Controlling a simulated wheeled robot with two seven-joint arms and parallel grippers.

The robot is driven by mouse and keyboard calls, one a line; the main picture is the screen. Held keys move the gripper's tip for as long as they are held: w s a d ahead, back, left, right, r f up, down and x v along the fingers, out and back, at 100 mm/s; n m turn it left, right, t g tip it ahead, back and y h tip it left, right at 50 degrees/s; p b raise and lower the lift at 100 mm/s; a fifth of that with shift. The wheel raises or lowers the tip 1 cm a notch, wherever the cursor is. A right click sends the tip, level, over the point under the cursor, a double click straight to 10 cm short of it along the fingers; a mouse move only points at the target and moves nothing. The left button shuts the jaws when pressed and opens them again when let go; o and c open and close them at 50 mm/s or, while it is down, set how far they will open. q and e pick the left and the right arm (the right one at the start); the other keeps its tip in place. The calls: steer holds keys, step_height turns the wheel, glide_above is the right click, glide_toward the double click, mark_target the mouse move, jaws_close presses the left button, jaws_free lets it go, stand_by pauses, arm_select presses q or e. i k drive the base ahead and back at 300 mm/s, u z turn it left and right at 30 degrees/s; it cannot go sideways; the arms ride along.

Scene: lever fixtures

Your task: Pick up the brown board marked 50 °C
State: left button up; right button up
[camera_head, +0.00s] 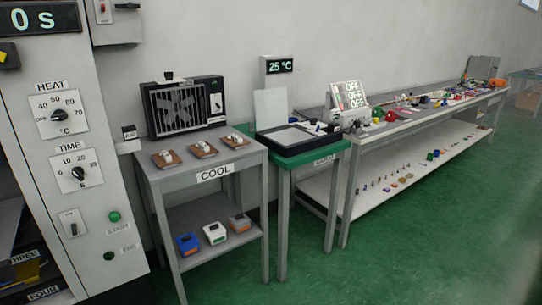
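Three small brown boards lie in a row on top of the grey table labelled COOL (215,172): a left one (159,162), a middle one (195,153) and a right one (228,143). Each carries small whitish pieces. Any temperature marking on them is too small to read, so I cannot tell which is marked 50 °C. Neither of my grippers shows in the head view.
A black fan unit (178,107) stands behind the boards. A grey cabinet (112,190) with HEAT and TIME dials is at the left. A green table (318,157) and a long cluttered bench (415,120) stand to the right. Green floor (400,260) in front is clear.

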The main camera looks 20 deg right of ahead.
mark_target(202, 150)
steer(key=z, duration=1.15)
steer(key=k, duration=0.1)
steer(key=u, duration=1.75)
steer(key=i, duration=0.95)
steer(key=z, duration=0.5)
steer(key=i, duration=0.55)
steer(key=z, duration=0.4)
